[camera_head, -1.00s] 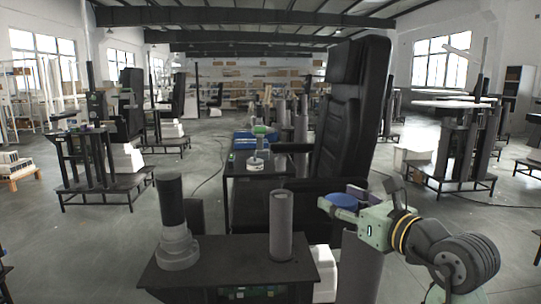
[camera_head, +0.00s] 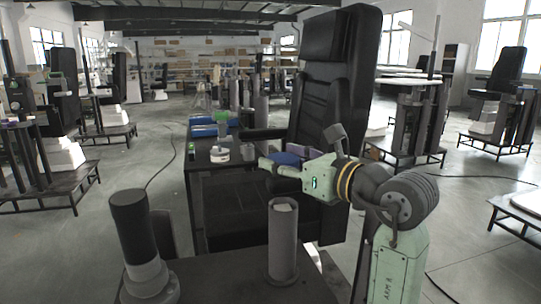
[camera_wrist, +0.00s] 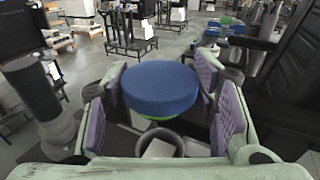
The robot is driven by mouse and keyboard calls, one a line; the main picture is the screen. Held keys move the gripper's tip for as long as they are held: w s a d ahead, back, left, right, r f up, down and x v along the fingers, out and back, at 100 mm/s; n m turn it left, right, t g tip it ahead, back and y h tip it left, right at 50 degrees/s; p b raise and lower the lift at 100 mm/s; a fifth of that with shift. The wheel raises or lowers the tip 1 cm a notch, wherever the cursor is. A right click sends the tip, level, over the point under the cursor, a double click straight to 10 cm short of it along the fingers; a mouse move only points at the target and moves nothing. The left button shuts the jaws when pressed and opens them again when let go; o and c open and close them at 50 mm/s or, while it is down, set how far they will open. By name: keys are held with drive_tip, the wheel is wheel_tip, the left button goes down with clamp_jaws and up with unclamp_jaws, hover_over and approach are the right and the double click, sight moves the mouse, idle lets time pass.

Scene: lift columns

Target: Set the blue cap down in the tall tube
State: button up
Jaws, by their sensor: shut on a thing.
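The blue cap (camera_head: 287,158) is a flat round disc. My gripper (camera_head: 284,162) is shut on it, with purple pads on both sides of the cap in the wrist view (camera_wrist: 160,88). A green part shows under the cap's edge there. The tall tube (camera_head: 283,245) is a grey upright cylinder with an open top, standing on the dark bench in front. The cap appears above the tube's top in the head view, apart from it. In the wrist view the tube's rim (camera_wrist: 163,134) shows just below the cap, partly hidden by it.
A dark column on a stepped grey base (camera_head: 133,240) stands left of the tube. A black chair (camera_head: 335,100) stands behind my gripper. A dark table (camera_head: 205,168) behind holds blue trays (camera_head: 208,131) and a white round item (camera_head: 219,154).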

sight(285, 209)
drive_tip(key=shift+f+b, duration=2.25)
drive_tip(key=shift+f, duration=0.7)
drive_tip(key=shift+s+d, duration=0.2)
drive_tip(key=shift+f+b, duration=0.5)
drive_tip(key=shift+f, duration=0.15)
idle(0.4)
drive_tip(key=o, duration=1.2)
